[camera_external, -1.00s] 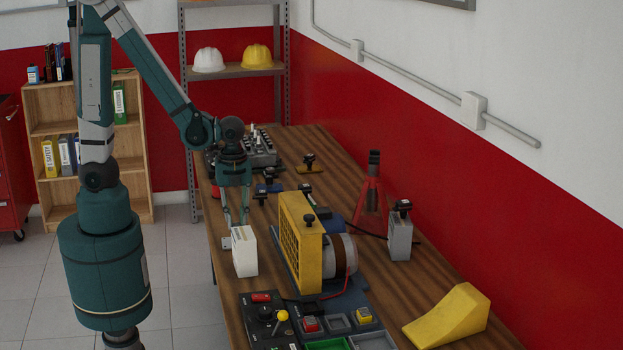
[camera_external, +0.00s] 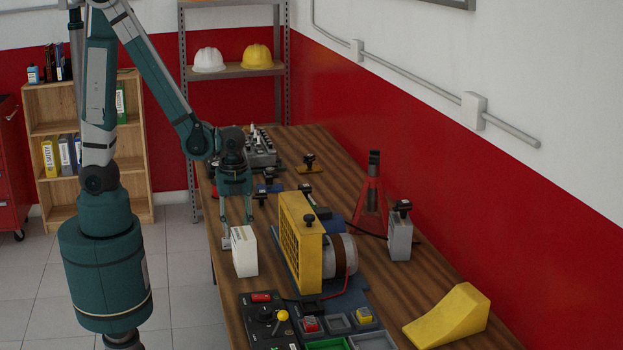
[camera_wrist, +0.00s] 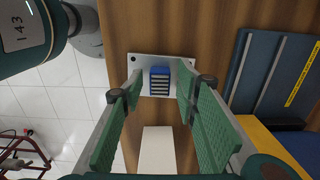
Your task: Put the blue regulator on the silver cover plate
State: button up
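The silver cover plate (camera_wrist: 183,66) lies flat on the wooden bench in the wrist view, with dark holes near its corners. The blue regulator (camera_wrist: 160,80), a small ribbed block, appears on the plate, close to its middle. Whether it rests fully on it is hard to tell. My gripper (camera_wrist: 157,86) is open, its green fingers on either side of the regulator with a gap on each side. In the external view my gripper (camera_external: 238,232) points down behind the white box, which hides the regulator and most of the plate.
A white box (camera_external: 244,252) stands close in front of my fingers. A yellow guard (camera_external: 300,243) with a motor stands to its right. A control panel (camera_external: 267,315) lies nearer. A red jack stand (camera_external: 371,203) and a grey block (camera_external: 399,238) stand farther right.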

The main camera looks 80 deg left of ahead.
jog(key=shift+r, duration=0.15)
dwell(0.3)
notch_tip(320, 180, up, 12)
jog(key=p, duration=0.2)
jog(key=shift+p, duration=0.35)
dwell(0.5)
dwell(0.5)
jog(key=s+a+r+n+t, duration=0.1)
jog(key=a+r+n+t, duration=0.2)
jog(key=r+n, duration=0.4)
jog(key=s+a+r+n+t, duration=0.1)
jog(key=a+r+n+t, duration=0.3)
jog(key=r+n, duration=0.4)
jog(key=shift+a+n, duration=0.6)
jog(key=shift+n, duration=0.9)
jog(key=shift+s, duration=0.1)
jog(key=shift+f+b, duration=0.85)
jog(key=shift+f, duration=0.05)
